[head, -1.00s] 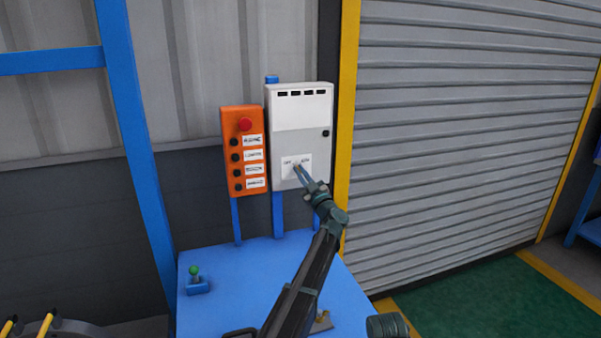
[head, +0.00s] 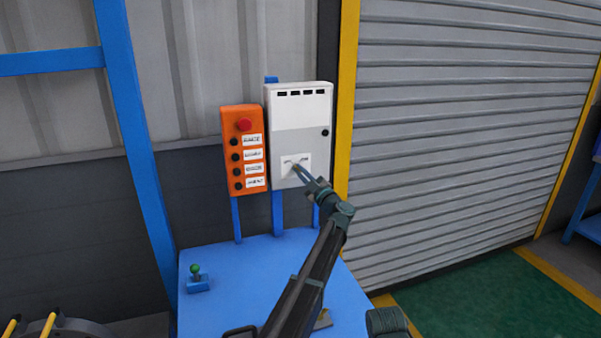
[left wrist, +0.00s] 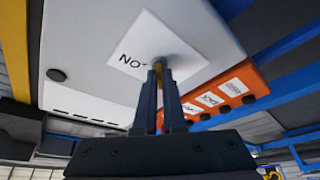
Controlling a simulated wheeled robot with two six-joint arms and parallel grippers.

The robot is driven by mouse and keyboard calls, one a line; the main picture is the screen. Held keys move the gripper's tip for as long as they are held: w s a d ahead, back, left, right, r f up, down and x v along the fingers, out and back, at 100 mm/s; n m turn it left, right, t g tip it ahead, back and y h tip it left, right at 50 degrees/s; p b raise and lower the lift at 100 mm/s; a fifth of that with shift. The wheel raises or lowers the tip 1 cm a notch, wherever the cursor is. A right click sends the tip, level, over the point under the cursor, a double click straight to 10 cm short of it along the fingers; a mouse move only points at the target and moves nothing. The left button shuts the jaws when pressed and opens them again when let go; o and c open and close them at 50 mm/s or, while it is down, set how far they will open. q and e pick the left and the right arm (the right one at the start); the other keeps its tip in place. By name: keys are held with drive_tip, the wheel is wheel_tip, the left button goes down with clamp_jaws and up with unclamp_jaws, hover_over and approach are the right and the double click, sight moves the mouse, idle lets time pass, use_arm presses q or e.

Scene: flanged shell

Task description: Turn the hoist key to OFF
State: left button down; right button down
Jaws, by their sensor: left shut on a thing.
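The hoist key sits on the white label plate (head: 287,161) low on the grey-white control box (head: 301,110). The plate has lettering at the left and right; the left wrist view shows it upside down, with ON readable. My left gripper (head: 297,169) reaches the middle of the plate. In the left wrist view the two fingers (left wrist: 160,70) are close together, shut on the key. The fingers hide most of the key, so its exact angle cannot be told. My right gripper is not in view.
An orange button box (head: 242,150) with a red button stands just left of the control box. Below is a blue table (head: 235,262) with a green-knobbed lever (head: 196,278). A yellow post (head: 347,90) and a roller shutter (head: 470,130) are at the right.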

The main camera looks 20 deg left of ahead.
use_arm(q)
drive_tip(key=c, duration=1)
unclamp_jaws()
drive_tip(key=b+v, duration=0.3)
drive_tip(key=v, duration=1.1)
drive_tip(key=shift+b, duration=0.4)
drive_tip(key=shift+w, duration=0.1)
